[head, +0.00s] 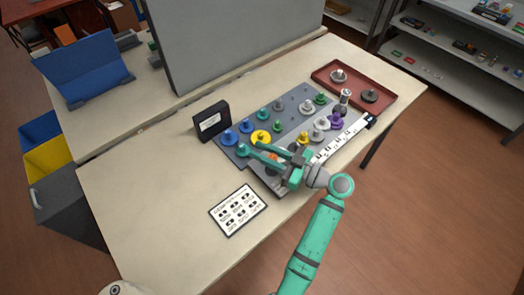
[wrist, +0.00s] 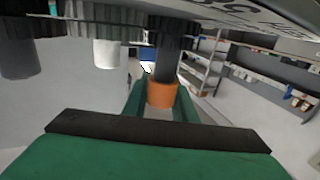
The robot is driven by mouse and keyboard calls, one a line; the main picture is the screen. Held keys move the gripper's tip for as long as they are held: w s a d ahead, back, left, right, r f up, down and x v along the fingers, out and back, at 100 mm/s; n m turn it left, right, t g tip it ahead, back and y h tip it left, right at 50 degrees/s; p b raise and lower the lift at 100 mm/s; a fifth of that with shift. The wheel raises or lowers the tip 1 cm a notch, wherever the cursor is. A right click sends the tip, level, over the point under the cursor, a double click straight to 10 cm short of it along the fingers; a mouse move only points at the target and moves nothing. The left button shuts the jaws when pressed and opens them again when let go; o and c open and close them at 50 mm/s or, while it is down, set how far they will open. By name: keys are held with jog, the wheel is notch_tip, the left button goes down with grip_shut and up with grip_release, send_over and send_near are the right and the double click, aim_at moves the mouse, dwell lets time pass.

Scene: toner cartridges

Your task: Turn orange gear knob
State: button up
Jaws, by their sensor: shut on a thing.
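The orange knob (wrist: 160,93) sits on a dark shaft and stands between my two green fingers in the wrist view. In the head view only a small orange patch of the knob (head: 273,156) shows between the fingers. My gripper (head: 250,149) reaches in low from the right over the near side of the grey gear board (head: 292,103) and is shut on the orange knob. The gear under the knob is mostly hidden by my gripper in the head view.
Several gears with knobs stand close by, including a yellow gear (head: 260,138) and a purple one (head: 337,121). A black box (head: 211,121) stands left of the board. A red tray (head: 384,105) lies at the back right. A printed card (head: 238,210) lies on clear tabletop in front.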

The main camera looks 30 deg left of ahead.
jog(key=shift+f, duration=0.2)
jog(key=o, duration=1)
jog(key=shift+o, duration=0.2)
jog(key=shift+r, duration=0.1)
jog(key=d, duration=1)
jog(key=shift+w+d, duration=0.1)
jog(key=shift+d, duration=0.3)
